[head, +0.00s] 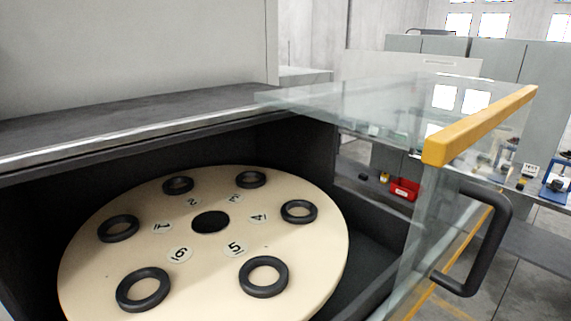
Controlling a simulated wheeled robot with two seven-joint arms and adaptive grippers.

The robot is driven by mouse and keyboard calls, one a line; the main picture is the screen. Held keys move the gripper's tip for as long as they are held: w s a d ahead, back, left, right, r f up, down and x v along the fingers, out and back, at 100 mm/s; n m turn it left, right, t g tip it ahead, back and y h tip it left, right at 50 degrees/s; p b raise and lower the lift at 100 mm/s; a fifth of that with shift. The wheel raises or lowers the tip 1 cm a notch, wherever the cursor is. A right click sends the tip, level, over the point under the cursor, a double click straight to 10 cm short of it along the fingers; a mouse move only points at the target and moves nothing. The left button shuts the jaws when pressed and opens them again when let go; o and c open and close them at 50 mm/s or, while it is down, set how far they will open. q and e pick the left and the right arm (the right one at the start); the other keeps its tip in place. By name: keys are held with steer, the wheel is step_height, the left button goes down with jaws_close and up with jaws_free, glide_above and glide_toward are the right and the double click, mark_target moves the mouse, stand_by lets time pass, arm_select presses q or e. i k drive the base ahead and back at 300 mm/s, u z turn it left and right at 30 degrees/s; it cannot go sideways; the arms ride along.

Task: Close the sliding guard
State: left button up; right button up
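The sliding guard (410,220) is a clear glass panel with a yellow bar (480,125) along its top edge and a dark handle (497,240) on its outer side. It stands at the right, and the left part of the machine's opening is uncovered. Behind the opening lies a round cream turntable (205,285) with numbered labels and several black rings around a dark centre hole. Neither of my grippers shows in the head view.
A dark ledge with a metal edge (130,136) runs above the turntable. At the right, a bench (545,226) carries a red bin (404,189) and small parts. Grey cabinets (525,70) stand behind. Floor shows below the handle.

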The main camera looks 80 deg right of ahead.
mark_target(485, 165)
steer(key=z, duration=3.6)
steer(key=i, duration=0.15)
steer(key=z, duration=1.7)
